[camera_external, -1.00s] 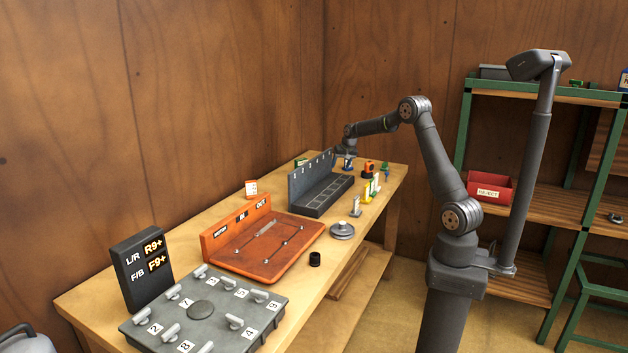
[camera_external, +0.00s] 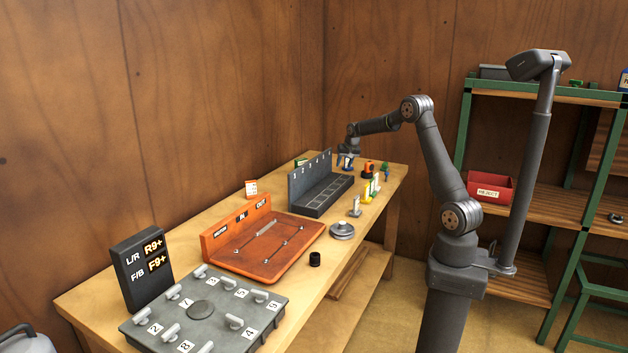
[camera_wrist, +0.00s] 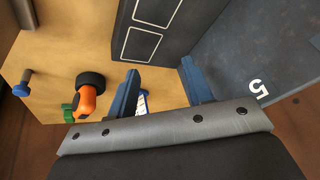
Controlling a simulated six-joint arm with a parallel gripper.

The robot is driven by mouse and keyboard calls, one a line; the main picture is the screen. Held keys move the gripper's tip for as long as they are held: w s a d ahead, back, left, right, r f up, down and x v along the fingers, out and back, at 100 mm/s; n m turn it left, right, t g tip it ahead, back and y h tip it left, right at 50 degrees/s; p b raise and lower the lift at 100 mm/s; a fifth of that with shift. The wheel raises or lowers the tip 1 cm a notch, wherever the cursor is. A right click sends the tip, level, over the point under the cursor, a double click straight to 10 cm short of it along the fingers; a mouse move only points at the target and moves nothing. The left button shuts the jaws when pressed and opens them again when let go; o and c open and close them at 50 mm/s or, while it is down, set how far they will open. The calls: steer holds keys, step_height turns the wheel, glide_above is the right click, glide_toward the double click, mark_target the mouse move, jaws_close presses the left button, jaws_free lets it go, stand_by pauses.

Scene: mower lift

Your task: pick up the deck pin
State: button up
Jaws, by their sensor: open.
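My gripper (camera_wrist: 160,90) is open, with its two blue fingers apart. It also shows in the external view (camera_external: 347,164), over the far end of the workbench. A small piece with a blue end and a pale, striped part (camera_wrist: 143,101) shows beside the left finger, partly hidden by it. At the left of the wrist view a slim grey pin with a blue end (camera_wrist: 22,86) stands on the bench, apart from the fingers. I cannot tell for sure which of these is the deck pin.
An orange and black part (camera_wrist: 87,97) and a green piece (camera_wrist: 68,114) stand left of the fingers. A dark slotted rack (camera_external: 322,199) with a numbered back wall is close by. The orange tray (camera_external: 265,268) and grey numbered board (camera_external: 235,287) lie nearer on the bench.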

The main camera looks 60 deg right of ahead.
steer(key=s+d+r+m, duration=0.1)
steer(key=s+d+r, duration=0.2)
steer(key=s+d, duration=0.45)
steer(key=m+g+h, duration=0.2)
glide_toward(387, 173)
steer(key=x, duration=0.5)
steer(key=shift+d+f, duration=0.15)
steer(key=shift+d, duration=0.2)
steer(key=shift+a+x, duration=0.1)
steer(key=shift+x, duration=1.55)
steer(key=shift+a+x, duration=0.15)
steer(key=shift+x, duration=1.45)
jaws_close()
